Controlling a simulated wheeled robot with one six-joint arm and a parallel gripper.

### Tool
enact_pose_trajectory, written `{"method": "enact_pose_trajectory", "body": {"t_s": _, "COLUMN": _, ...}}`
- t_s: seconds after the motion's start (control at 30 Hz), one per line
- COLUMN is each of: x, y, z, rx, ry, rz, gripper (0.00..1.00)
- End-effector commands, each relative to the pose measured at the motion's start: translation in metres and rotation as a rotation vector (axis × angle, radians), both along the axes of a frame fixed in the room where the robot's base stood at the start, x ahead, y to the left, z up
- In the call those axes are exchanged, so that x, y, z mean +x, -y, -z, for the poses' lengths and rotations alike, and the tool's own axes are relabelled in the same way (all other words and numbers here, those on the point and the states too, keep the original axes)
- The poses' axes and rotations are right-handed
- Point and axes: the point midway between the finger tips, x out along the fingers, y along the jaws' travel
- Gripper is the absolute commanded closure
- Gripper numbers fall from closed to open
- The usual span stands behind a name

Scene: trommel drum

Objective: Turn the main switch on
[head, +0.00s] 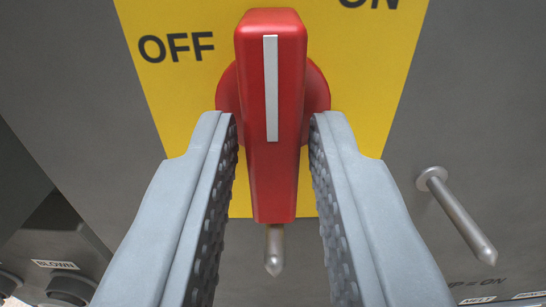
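The main switch is a red rotary handle (272,180) with a white stripe, on a round red base. It sits on a yellow plate (170,90) marked OFF at the left and ON at the right. The handle stands about upright in the picture, its stripe pointing between the two labels. My gripper (272,125) is open, with one grey finger on each side of the handle. A gap shows between each finger and the handle's lower part. The fingertips are near the round base; whether they touch it I cannot tell.
A metal peg (455,213) sticks out of the grey panel (480,100) at the right. Another pointed peg (274,250) shows below the handle, between my fingers. Dark round parts and a label reading "SLOWN" (55,265) are at the lower left.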

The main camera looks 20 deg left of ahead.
Motion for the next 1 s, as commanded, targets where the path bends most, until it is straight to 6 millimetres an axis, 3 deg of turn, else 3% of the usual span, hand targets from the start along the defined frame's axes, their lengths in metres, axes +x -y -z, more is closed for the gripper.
{"method": "enact_pose_trajectory", "body": {"t_s": 0.47, "x": -0.010, "y": 0.003, "z": -0.002, "rx": 0.000, "ry": 0.003, "rz": 0.000, "gripper": 0.75}}
{"method": "enact_pose_trajectory", "body": {"t_s": 1.0, "x": -0.089, "y": 0.026, "z": -0.002, "rx": -0.001, "ry": 0.004, "rz": 0.000, "gripper": 0.75}}
